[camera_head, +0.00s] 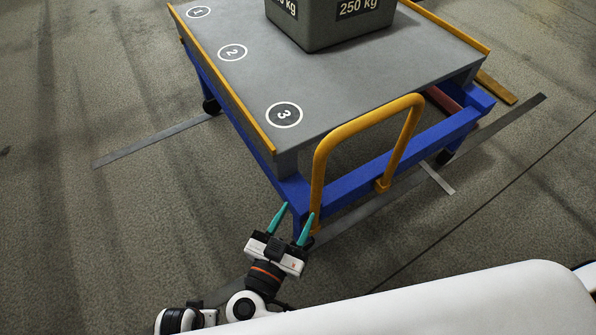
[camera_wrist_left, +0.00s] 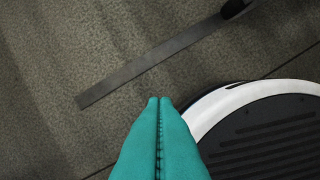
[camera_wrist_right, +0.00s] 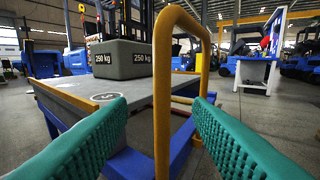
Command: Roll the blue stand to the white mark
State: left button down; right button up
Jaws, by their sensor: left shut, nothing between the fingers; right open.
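The blue stand (camera_head: 352,184) is a wheeled cart with a grey top and a yellow handle (camera_head: 321,160) on its near side. My right gripper (camera_head: 296,211) is open at the foot of the handle's left post. In the right wrist view the handle (camera_wrist_right: 163,110) shows between the open fingers, touching neither visibly. My left gripper (camera_wrist_left: 160,100) is shut and empty above the floor; the head view does not show it. A short pale strip (camera_head: 437,178) lies on the floor by the near right wheel. I cannot tell whether it is the white mark.
A grey 250 kg weight (camera_head: 330,28) rests on the stand's top. A grey floor strip (camera_head: 150,142) runs out to the left; a longer dark strip (camera_head: 520,113) lies right. A yellow strip (camera_head: 497,87) is behind. Floor left of the stand is otherwise clear.

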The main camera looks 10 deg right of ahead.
aim_at(316, 181)
pick_arm(q)
jog(key=f, duration=0.1)
jog(key=s+f, duration=0.1)
jog(key=f+p, duration=0.1)
jog(key=shift+s+f, duration=0.15)
jog(key=shift+s, duration=0.15)
pick_arm(e)
jog(key=x, duration=1.1)
jog(key=shift+w+d, duration=0.25)
jog(key=shift+d, duration=0.1)
grip_shut()
